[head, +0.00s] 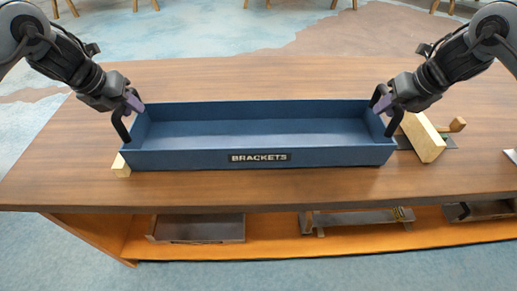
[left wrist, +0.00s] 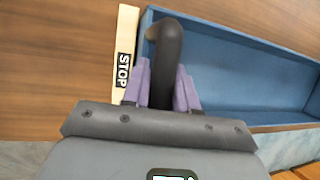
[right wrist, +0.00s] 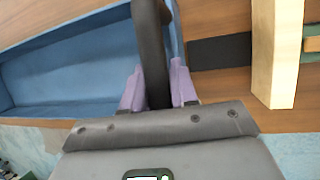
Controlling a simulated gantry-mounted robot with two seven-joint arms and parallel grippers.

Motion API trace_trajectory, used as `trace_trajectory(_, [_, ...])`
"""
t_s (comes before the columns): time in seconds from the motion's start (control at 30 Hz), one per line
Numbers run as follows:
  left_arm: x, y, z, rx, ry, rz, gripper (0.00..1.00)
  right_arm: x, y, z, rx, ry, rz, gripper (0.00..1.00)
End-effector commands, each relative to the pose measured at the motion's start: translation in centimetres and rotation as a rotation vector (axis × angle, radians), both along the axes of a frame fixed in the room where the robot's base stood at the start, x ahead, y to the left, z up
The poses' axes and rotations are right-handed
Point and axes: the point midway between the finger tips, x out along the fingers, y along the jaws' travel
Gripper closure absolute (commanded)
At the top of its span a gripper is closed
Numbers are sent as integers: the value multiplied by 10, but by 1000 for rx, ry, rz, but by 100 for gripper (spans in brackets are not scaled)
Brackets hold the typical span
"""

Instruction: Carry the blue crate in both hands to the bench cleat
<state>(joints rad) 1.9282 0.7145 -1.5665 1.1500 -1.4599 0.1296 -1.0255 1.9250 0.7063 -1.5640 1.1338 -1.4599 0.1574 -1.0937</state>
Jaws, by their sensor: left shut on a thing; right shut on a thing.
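The long blue crate (head: 200,160), labelled BRACKETS on its front, sits level on the wooden bench (head: 60,185) or very close above it; I cannot tell which. It looks empty. My left gripper (head: 128,108) is shut on the black handle (left wrist: 168,60) at its left end. My right gripper (head: 385,104) is shut on the black handle (right wrist: 150,50) at its right end. A pale wooden cleat marked STOP (left wrist: 124,50) lies along the crate's left end; its front tip (head: 121,167) shows in the head view.
The bench is clear behind the crate. Trays and a metal bracket piece (head: 355,218) lie on the shelf below.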

Motion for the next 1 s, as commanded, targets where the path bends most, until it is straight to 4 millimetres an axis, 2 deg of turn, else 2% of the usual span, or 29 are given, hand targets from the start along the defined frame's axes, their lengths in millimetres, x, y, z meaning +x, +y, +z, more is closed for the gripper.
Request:
trace_trajectory(0.1, [0,2,-9,1,-2,4,100,0,-2,-9,-1,-2,-4,100])
trace_trajectory(0.13, [0,2,-10,2,1,4,71,0,-2,-10,-1,1,-5,71])
trace_trajectory(0.3, [0,2,-7,1,1,3,47,0,-1,-7,-1,0,-3,47])
trace_trajectory(0.67, [-1,1,-4,0,-1,0,47,0,0,-7,0,0,-1,47])
trace_trajectory(0.83, [-6,3,10,2,-3,-1,47,0,0,-7,0,0,0,47])
trace_trajectory(1.0, [-16,8,34,2,-5,1,47,0,0,-7,0,0,0,47])
